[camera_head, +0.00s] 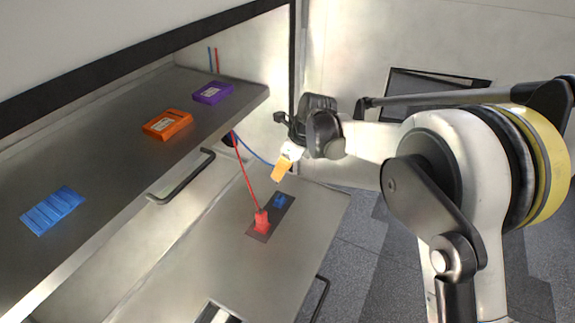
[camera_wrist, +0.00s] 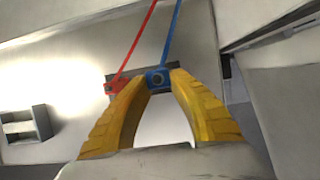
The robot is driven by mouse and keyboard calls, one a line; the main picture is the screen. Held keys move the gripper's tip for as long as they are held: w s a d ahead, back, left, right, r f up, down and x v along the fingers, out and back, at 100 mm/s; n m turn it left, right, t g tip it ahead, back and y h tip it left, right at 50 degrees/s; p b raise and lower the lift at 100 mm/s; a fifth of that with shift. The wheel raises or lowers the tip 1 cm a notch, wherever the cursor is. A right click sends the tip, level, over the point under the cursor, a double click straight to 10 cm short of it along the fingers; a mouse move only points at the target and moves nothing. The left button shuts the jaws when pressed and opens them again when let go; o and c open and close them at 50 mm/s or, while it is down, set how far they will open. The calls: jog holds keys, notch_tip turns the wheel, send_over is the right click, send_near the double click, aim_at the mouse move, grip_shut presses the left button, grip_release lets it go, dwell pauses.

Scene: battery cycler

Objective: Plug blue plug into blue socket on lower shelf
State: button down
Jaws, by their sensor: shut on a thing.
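My gripper (camera_head: 279,176) has yellow fingers and is over the lower shelf (camera_head: 185,270). In the wrist view its fingertips (camera_wrist: 158,84) are closed on the blue plug (camera_wrist: 157,78), with a blue cable running up from it. Whether plug and socket are aligned cannot be told.
A red plug (camera_head: 261,222) with a red cable (camera_head: 245,178) sits on the same plate, close to the blue socket. The upper shelf (camera_head: 110,135) holds orange (camera_head: 167,124), purple (camera_head: 213,93) and blue (camera_head: 52,211) items. A handle (camera_head: 180,178) juts out below the upper shelf.

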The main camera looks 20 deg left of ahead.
jog(key=b, duration=0.3)
send_over(278, 197)
jog(key=d, duration=0.1)
jog(key=shift+d+f, duration=0.2)
jog(key=shift+f, duration=2.75)
jog(key=shift+b, duration=0.5)
jog(key=shift+f+b, duration=1.45)
dwell(0.7)
jog(key=c, duration=1.2)
grip_release()
jog(key=shift+r, duration=0.1)
